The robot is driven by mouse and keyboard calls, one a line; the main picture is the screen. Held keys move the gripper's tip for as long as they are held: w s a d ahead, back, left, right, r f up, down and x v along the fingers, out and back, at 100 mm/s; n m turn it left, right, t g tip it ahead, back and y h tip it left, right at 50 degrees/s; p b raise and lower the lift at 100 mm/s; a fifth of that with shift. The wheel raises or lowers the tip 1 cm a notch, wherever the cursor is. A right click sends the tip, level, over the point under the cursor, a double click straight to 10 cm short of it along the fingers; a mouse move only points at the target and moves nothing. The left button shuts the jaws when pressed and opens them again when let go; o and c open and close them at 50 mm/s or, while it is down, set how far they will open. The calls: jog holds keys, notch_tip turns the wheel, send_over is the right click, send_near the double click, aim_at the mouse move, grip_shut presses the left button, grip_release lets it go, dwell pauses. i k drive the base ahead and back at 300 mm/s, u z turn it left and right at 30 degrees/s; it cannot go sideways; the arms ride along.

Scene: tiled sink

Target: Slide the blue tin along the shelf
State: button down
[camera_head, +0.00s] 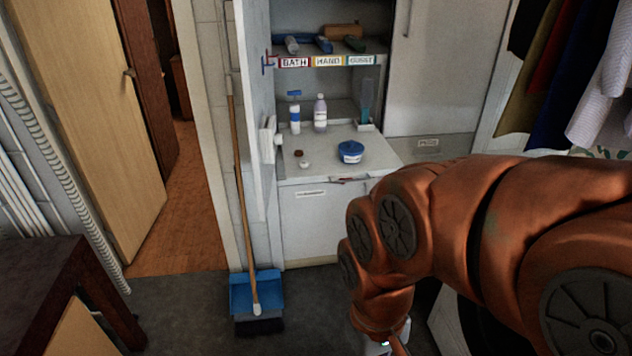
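The blue tin (350,156) is a low round tin with a lighter lid. It sits on the pale shelf (330,167) of the cabinet, right of the middle and near the front. My orange arm reaches in from the right side, in front of and below the shelf. Only a small part of my gripper (395,346) shows at the bottom edge, well below the tin and apart from it. Its fingers are mostly cut off by the frame, so their opening cannot be seen.
A white bottle with a blue top (295,118) and a clear bottle (320,113) stand behind the tin. A small white jar (304,163) is to its left. An open cabinet door (258,110) bounds the left side. A broom (235,190) and blue dustpan (255,293) stand below left.

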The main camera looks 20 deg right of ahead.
aim_at(348, 159)
jog(key=z, duration=0.25)
jog(key=k, duration=0.25)
jog(key=u, duration=1.3)
jog(key=i, duration=0.75)
jog(key=z, duration=0.55)
jog(key=i, duration=0.6)
jog(key=z, duration=0.85)
jog(key=i, duration=0.55)
